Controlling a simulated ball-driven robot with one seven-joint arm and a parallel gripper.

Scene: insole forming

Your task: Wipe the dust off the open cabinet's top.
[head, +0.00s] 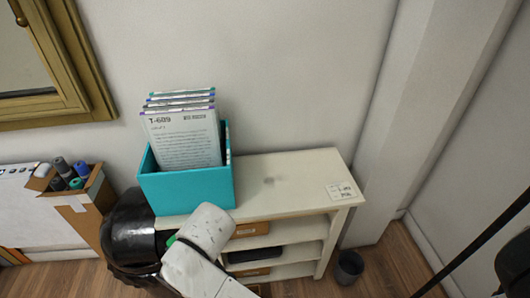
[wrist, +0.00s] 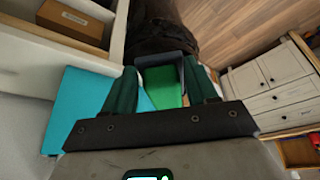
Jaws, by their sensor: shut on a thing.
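The open cabinet (head: 300,168) is white with open shelves and stands against the wall. A small grey dust smudge (head: 268,181) lies near the middle of its top. My gripper (wrist: 164,78) is shut on a green block (wrist: 162,88), perhaps a sponge, with a dark grey part around its far end. In the head view my arm hides most of the gripper; a bit of green (head: 171,240) shows beside the arm, left of the cabinet front. The green block is off the cabinet top.
A teal box (head: 187,190) of upright booklets stands on the top's left end. A small label (head: 341,190) lies at its right end. A black bag-like thing (head: 130,230) stands left of the cabinet, a small dark bin (head: 349,266) on the right. Boxes sit on the shelves.

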